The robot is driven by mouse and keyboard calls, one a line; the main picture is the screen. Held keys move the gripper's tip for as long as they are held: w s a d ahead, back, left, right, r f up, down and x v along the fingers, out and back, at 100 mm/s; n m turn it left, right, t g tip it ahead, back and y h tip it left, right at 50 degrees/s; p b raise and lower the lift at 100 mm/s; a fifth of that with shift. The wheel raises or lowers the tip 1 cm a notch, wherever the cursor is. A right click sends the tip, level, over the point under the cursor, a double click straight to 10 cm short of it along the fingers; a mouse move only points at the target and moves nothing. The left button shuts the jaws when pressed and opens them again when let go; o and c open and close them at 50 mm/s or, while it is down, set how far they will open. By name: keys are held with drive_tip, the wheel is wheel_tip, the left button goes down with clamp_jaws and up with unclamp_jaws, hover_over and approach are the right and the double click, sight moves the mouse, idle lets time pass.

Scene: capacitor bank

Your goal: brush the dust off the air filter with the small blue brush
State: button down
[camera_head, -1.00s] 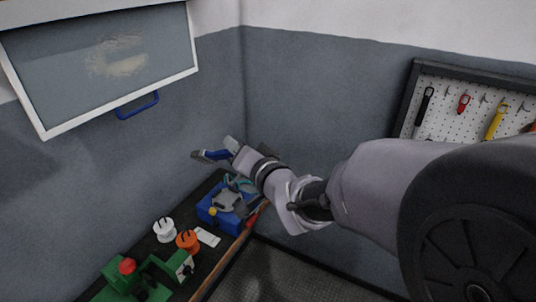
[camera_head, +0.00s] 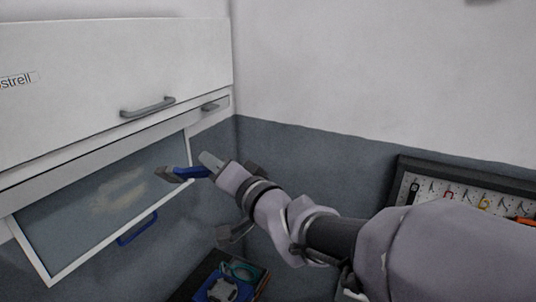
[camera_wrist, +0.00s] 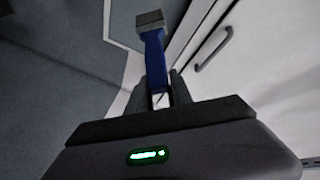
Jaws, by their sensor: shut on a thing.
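The air filter (camera_head: 75,224) is a grey panel in a white frame with a blue handle (camera_head: 137,228) at its lower edge, hanging tilted below a white cabinet. A pale tan dust patch (camera_head: 118,190) lies on its upper right part. My gripper (camera_head: 209,168) is shut on the small blue brush (camera_head: 190,172), whose grey-brown head points left toward the filter. The brush head appears in front of the filter's upper right corner; I cannot tell whether it touches. In the wrist view the brush (camera_wrist: 154,58) stands upright between the fingers (camera_wrist: 161,92), its head at the far end.
The white cabinet (camera_head: 110,75) with a grey handle (camera_head: 147,107) is above the filter, close to the gripper. A bench with a blue box (camera_head: 222,290) is below. A pegboard with tools (camera_head: 462,188) hangs at right, behind my arm.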

sight(184, 173)
drive_tip(key=shift+w+a+b, duration=0.25)
drive_tip(key=shift+w+a, duration=0.15)
drive_tip(key=shift+a, duration=0.55)
drive_tip(key=shift+w+a+b, duration=0.3)
drive_tip(key=shift+w+a, duration=0.05)
drive_tip(key=shift+a, duration=0.55)
drive_tip(key=shift+w+a+b, duration=0.25)
drive_tip(key=shift+w+a, duration=0.15)
drive_tip(key=shift+a, duration=0.55)
drive_tip(key=shift+w+a, duration=0.25)
drive_tip(key=shift+a, duration=0.2)
drive_tip(key=s+f+b, duration=0.1)
drive_tip(key=b, duration=0.1)
drive_tip(key=s+f+b, duration=0.1)
drive_tip(key=b, duration=0.2)
drive_tip(key=shift+a+f, duration=0.35)
drive_tip(key=shift+f, duration=0.05)
drive_tip(key=shift+s, duration=0.2)
drive_tip(key=shift+r, duration=0.1)
